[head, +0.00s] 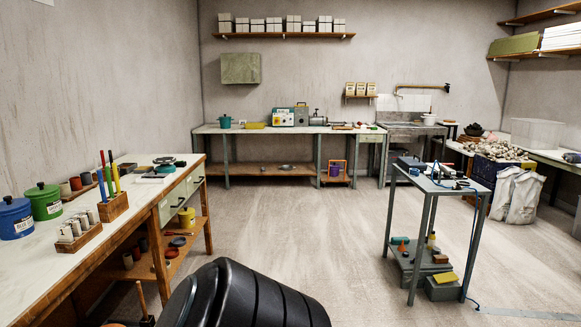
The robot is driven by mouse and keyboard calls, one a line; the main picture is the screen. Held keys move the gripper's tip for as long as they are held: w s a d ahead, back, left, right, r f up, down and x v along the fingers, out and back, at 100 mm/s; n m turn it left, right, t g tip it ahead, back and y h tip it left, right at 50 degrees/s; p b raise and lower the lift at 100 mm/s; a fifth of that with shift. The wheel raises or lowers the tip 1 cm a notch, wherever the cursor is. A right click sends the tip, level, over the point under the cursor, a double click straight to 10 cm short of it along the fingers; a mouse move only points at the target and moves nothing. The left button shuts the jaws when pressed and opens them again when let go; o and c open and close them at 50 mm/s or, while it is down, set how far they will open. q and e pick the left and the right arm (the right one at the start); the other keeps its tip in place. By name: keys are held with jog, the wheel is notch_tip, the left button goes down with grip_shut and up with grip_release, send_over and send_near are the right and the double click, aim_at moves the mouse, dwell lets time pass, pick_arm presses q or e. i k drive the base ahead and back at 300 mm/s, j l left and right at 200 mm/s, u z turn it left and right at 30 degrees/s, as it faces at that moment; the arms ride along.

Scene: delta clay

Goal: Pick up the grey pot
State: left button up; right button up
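I cannot pick out a clearly grey pot in the head view. A small pale pot (429,119) stands by the sink at the back right, too small to tell its exact colour. Neither of my grippers is in view.
A long workbench (120,219) on the left holds a blue pot (15,218), a green pot (43,201) and tool holders. A yellow pot (187,217) sits on its lower shelf. A back table (205,129) carries a teal pot (225,121). A cart (428,192) stands right; floor between is clear.

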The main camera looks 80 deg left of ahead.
aim_at(86, 177)
jog(key=u, duration=3.9)
